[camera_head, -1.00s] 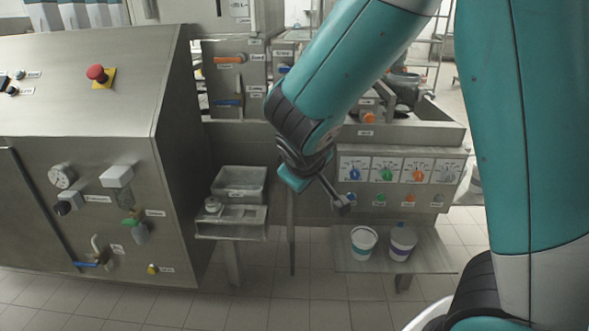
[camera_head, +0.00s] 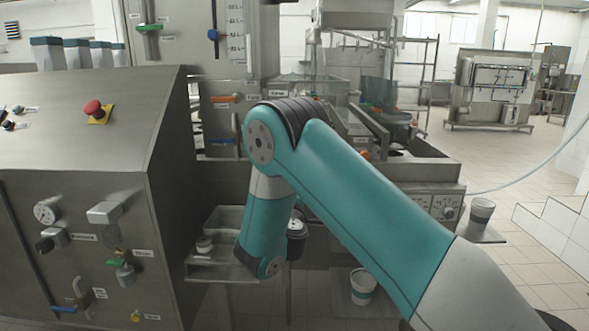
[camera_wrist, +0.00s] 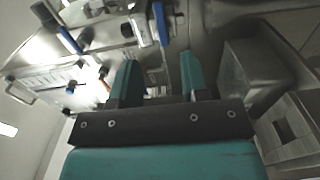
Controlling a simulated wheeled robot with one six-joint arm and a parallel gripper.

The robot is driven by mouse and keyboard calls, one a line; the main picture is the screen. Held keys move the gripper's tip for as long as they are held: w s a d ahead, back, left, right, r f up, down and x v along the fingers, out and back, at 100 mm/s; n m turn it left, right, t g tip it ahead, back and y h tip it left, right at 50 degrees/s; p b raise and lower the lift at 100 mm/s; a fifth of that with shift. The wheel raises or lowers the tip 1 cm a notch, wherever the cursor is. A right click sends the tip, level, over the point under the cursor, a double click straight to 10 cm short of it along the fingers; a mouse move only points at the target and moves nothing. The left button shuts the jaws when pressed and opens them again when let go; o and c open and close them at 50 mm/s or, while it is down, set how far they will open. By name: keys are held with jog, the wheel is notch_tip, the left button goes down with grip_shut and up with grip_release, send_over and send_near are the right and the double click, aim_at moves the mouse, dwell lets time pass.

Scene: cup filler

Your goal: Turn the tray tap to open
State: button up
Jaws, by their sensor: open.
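I cannot tell which tap is the tray tap; the labels are too small to read. In the wrist view, a blue handle (camera_wrist: 160,22) lies beyond my fingertips, and another blue handle (camera_wrist: 69,39) is farther left. My gripper (camera_wrist: 158,68) has its two teal fingers apart, with nothing held between them. In the head view my gripper is hidden behind my arm, which reaches down in front of the machine. An orange handle (camera_head: 225,99) and a blue handle (camera_head: 220,141) show on the panel behind it.
A steel cabinet (camera_head: 95,180) with a red button (camera_head: 93,108) and several valves fills the left. A grey metal bin (camera_wrist: 250,78) is right of my fingers in the wrist view.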

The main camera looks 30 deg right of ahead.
jog(key=p+x, duration=1.1)
jog(key=p, duration=0.2)
jog(key=shift+w+d, duration=0.25)
jog(key=shift+c, duration=0.2)
grip_shut()
